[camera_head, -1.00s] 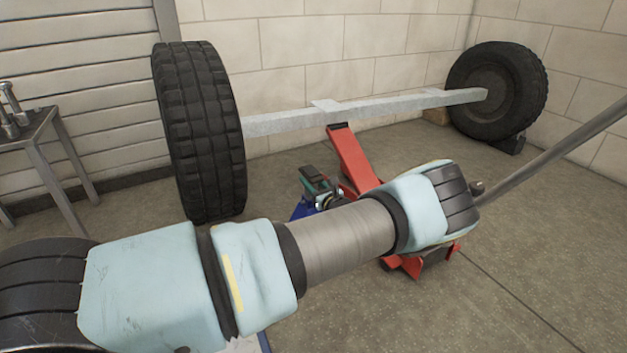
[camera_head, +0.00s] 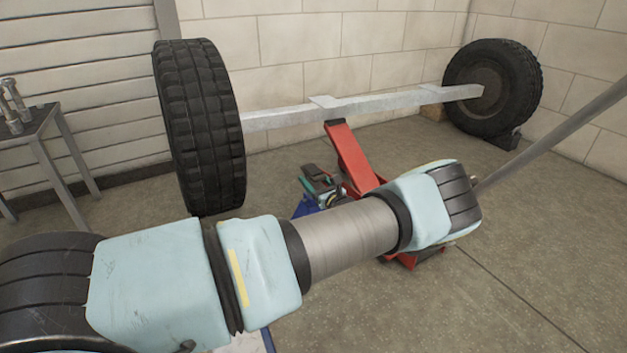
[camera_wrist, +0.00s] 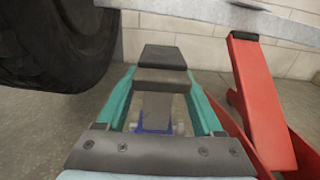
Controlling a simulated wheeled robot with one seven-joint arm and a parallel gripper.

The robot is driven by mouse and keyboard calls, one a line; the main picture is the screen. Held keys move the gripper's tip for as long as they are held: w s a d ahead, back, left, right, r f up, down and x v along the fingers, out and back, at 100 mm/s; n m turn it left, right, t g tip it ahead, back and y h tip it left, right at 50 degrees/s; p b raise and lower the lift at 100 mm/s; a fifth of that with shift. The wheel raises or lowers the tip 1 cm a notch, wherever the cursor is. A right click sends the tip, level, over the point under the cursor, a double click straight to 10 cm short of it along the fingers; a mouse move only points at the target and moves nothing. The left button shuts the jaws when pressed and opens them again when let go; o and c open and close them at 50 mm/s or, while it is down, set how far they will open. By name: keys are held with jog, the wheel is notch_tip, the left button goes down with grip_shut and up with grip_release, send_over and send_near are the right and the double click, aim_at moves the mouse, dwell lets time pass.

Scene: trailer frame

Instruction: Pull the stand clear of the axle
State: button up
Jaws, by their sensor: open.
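The axle (camera_head: 375,107) is a pale grey beam running between two black tyres, and its edge crosses the top of the wrist view (camera_wrist: 225,14). The stand (camera_head: 304,207) shows blue low down, beside the red jack and below the axle. In the wrist view its grey post (camera_wrist: 157,108) and a blue part show between my gripper's teal fingers. A dark block (camera_wrist: 163,57) lies at the far end of the fingers; I cannot tell whether it touches them. My gripper (camera_wrist: 162,88) is open around the post. My forearm hides part of the stand in the head view.
A red jack (camera_head: 350,157) stands close right of the stand, its arm reaching up to the axle. Its long handle (camera_head: 560,130) slants to the upper right. The near tyre (camera_head: 203,130) is left of the stand. A small table (camera_head: 45,135) is far left.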

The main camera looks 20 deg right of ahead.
jog(key=shift+o, duration=0.3)
jog(key=shift+s+d+r, duration=0.1)
jog(key=shift+s, duration=0.3)
jog(key=s+p, duration=0.3)
jog(key=s, duration=0.7)
jog(key=shift+d+p, duration=0.4)
jog(key=shift+d, duration=0.05)
